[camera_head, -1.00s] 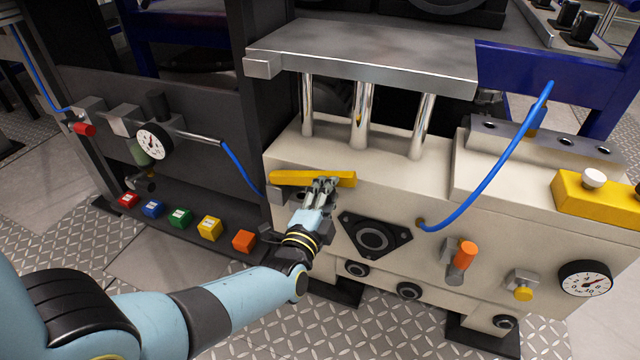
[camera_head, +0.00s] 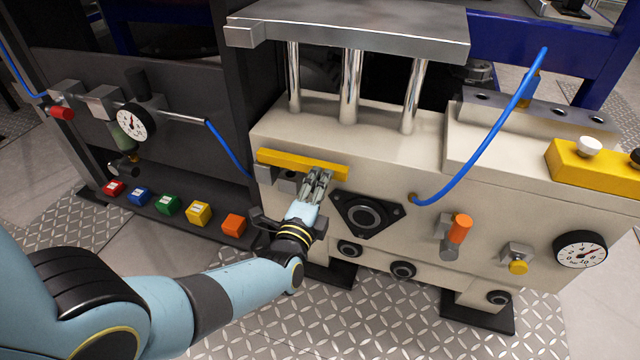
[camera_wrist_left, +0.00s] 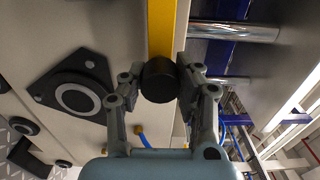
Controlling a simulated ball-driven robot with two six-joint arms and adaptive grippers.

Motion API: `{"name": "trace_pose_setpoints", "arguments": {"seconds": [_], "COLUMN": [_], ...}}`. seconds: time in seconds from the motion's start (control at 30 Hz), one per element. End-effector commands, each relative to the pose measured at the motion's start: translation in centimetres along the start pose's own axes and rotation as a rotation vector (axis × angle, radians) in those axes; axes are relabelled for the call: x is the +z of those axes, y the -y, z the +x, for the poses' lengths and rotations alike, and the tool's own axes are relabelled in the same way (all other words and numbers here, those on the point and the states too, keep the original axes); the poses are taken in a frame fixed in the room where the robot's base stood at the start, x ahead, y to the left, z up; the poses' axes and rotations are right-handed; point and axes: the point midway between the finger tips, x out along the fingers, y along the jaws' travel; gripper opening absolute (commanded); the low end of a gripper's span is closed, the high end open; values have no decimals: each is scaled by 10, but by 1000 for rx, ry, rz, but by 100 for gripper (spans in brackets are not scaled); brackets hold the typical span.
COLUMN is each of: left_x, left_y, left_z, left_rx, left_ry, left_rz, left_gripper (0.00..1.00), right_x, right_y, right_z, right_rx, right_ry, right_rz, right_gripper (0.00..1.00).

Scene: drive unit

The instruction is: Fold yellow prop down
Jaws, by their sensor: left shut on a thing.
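The yellow prop (camera_head: 302,164) is a flat bar on the front of the beige machine, below the chrome columns. It lies nearly level, with its right end a little lower than its left. My left gripper (camera_head: 320,177) is at the bar's right part, in front of it, and hides some of it. In the left wrist view the prop (camera_wrist_left: 161,28) runs upright in the picture behind a round black knob (camera_wrist_left: 159,80). My left fingers (camera_wrist_left: 160,77) are shut on either side of this knob. My right gripper is not seen.
A black flange (camera_head: 366,215) sits just right of and below my left gripper. A blue hose (camera_head: 487,150) and an orange handle (camera_head: 460,229) are further right. Colored buttons (camera_head: 199,213) line the dark panel on the left. A steel plate (camera_head: 350,30) stands above the columns.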

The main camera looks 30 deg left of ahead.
Motion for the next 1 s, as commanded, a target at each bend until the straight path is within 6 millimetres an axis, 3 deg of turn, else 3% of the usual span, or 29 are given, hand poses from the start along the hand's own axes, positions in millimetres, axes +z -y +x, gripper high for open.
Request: {"name": "trace_pose_setpoints", "arguments": {"seconds": [0.07,0.1,0.3,0.53,0.67,1.0], "left_x": [0,0,0,0,0,0], "left_y": [-4,-4,-3,-2,-3,-3], "left_z": [-2,-2,-2,-2,-11,-83], "left_rx": [11,11,9,6,7,9], "left_ry": [-2,-2,-1,-1,-1,0], "left_rz": [3,3,2,1,1,0], "left_gripper": [0,34,57,57,57,57], "right_x": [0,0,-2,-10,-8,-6], "right_y": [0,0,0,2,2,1], "right_z": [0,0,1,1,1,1], "right_rx": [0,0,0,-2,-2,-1], "right_ry": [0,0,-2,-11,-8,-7], "right_rz": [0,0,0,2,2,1], "right_gripper": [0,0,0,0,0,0]}}
